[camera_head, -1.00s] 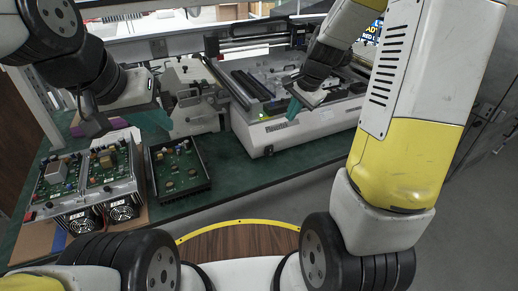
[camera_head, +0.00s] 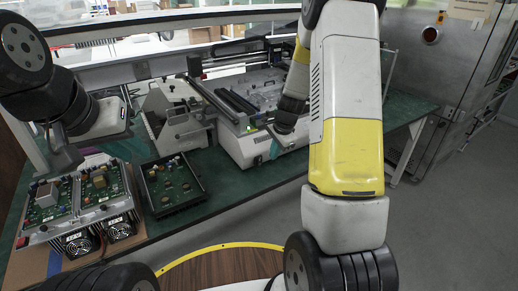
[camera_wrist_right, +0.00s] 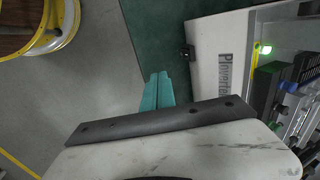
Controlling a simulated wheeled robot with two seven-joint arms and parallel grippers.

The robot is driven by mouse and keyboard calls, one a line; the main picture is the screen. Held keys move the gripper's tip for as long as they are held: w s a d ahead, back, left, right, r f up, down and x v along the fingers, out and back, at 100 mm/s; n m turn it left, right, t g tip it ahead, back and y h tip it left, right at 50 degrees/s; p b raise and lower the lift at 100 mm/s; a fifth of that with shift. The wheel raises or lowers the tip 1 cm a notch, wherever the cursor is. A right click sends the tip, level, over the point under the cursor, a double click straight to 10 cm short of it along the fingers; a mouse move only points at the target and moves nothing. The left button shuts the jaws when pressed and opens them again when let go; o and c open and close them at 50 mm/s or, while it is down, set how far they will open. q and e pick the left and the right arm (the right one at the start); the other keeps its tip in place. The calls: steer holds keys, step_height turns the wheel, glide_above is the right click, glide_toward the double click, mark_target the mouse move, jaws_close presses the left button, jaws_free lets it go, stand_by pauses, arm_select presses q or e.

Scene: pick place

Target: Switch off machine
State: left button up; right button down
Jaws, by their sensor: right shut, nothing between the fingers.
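The white benchtop machine (camera_head: 237,150) stands on the green table in the middle of the head view. My right gripper (camera_head: 274,149) is in front of the machine's front face in the head view. In the right wrist view, its teal fingers (camera_wrist_right: 157,92) are shut together and empty, left of the lettering and apart from the light. My left gripper (camera_head: 92,160) is above the circuit boards at left; its jaw opening is unclear.
Circuit boards with fans (camera_head: 75,205) and a black tray with a green board (camera_head: 172,187) lie on the table (camera_head: 225,190) at left. A grey-white device (camera_head: 178,118) stands left of the machine. A metal cabinet (camera_head: 425,75) is at right, with open floor before it.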

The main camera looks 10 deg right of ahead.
mark_target(259, 162)
steer(key=x, duration=0.8)
steer(key=shift+f, duration=0.3)
steer(key=w, duration=0.1)
steer(key=w+a+f, duration=0.1)
steer(key=w, duration=0.1)
steer(key=shift+f, duration=0.1)
steer(key=shift+w+a, duration=0.2)
steer(key=shift+w, duration=0.35)
steer(key=shift+w+a+f, duration=0.15)
steer(key=shift+w+f, duration=0.1)
steer(key=shift+f, duration=0.05)
steer(key=shift+r, duration=0.2)
steer(key=shift+r, duration=0.65)
